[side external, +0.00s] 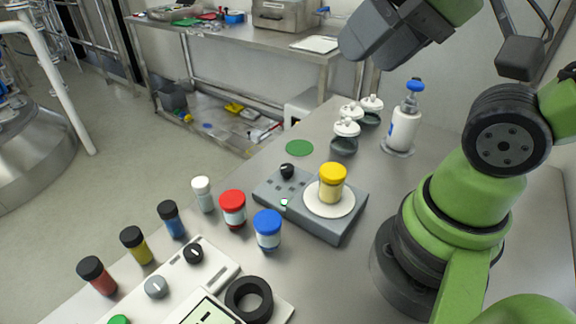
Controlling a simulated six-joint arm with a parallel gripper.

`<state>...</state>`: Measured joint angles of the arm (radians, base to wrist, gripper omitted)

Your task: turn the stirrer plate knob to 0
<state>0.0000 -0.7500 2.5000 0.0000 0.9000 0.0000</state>
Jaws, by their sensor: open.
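The stirrer plate (330,226) is a grey box in the middle of the bench, with a round white top. A jar with a yellow cap (333,174) stands on that top. Its black knob (287,171) is on the left part of the box, toward the back. The knob's mark and the scale are too small to read. My gripper (362,42) is at the top, raised well above the bench and apart from the knob. It is open, with nothing seen in it.
Jars with white, red and blue caps (267,230) stand left of the stirrer plate. A white panel (215,262) with other knobs lies at the lower left. White-topped bottles (345,138) and a blue-topped dispenser (403,126) stand behind. A green disc (299,148) lies near the edge.

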